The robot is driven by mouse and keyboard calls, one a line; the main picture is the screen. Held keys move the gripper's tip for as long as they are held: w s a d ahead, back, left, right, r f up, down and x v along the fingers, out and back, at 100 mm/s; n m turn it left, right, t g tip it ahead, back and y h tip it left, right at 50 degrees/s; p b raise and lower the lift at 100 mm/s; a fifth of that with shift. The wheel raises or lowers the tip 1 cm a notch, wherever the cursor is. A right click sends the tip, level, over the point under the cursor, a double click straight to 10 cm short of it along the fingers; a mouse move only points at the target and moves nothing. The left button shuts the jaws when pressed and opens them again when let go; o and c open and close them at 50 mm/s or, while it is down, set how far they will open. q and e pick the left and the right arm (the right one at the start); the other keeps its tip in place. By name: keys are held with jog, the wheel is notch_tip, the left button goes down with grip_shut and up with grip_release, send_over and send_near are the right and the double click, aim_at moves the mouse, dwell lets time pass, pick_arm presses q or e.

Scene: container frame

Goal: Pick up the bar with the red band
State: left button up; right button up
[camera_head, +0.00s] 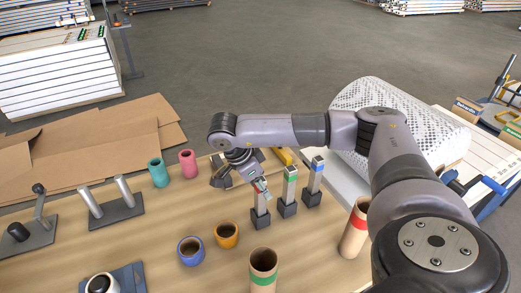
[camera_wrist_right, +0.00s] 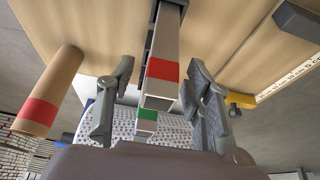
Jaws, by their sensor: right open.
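The bar with the red band (camera_head: 260,210) stands upright in a dark base, the leftmost of three bars in a row. In the right wrist view the bar (camera_wrist_right: 168,40) has its red band and top end facing the camera, centred between my fingers. My right gripper (camera_wrist_right: 160,95) is open, with one finger on each side of the bar and a gap visible on both sides. In the head view my right gripper (camera_head: 262,184) is at the bar's upper end and partly hides its band. My left gripper is not in view.
A green-banded bar (camera_head: 289,188) and a blue-banded bar (camera_head: 314,182) stand close to the right. A cardboard tube with a red band (camera_head: 354,230) stands further right. A green-banded tube (camera_head: 263,267), orange cup (camera_head: 227,236) and blue cup (camera_head: 191,250) stand nearer.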

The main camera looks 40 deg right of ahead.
jog(key=shift+c, duration=0.3)
grip_shut()
dwell(0.4)
